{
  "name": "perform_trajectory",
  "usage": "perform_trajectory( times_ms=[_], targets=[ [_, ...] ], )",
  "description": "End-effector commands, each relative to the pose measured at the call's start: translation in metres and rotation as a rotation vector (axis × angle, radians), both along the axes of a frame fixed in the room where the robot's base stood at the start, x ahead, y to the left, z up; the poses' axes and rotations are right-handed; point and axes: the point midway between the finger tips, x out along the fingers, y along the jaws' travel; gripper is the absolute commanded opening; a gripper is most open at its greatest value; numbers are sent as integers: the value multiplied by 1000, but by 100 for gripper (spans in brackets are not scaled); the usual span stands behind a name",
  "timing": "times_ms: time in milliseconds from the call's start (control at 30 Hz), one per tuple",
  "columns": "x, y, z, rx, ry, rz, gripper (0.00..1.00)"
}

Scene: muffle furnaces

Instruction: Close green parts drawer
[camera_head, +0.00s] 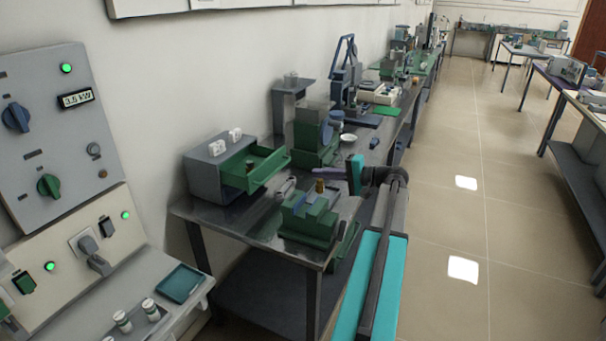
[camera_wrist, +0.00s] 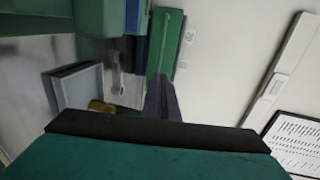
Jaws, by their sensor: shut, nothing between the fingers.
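The green parts drawer (camera_head: 268,176) is pulled out of the right side of a grey cabinet (camera_head: 203,174) on the metal bench. A small object (camera_head: 250,165) shows inside the drawer. My gripper (camera_head: 321,171) is above the bench, to the right of the drawer and apart from it, pointing left. In the wrist view the dark fingers of my gripper (camera_wrist: 162,98) are together and empty. Beyond them is a green panel with a long handle, which appears to be the drawer front (camera_wrist: 167,45).
A green vise-like fixture (camera_head: 309,217) with a brass cylinder (camera_head: 320,186) stands below my gripper at the bench's near corner. A green machine (camera_head: 314,138) stands behind the drawer. A wall panel with knobs (camera_head: 45,130) is at the left. The aisle floor (camera_head: 445,190) is clear.

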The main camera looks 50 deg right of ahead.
Motion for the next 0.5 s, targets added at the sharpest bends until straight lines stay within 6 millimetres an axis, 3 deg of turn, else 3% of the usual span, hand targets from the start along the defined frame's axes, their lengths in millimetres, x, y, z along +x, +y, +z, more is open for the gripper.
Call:
perform_trajectory(
  times_ms=[267, 500],
  targets=[
    [23, 5, -4, 0, 0, 0, 0],
    [56, 13, -10, 1, 0, 1, 0]
  ],
)
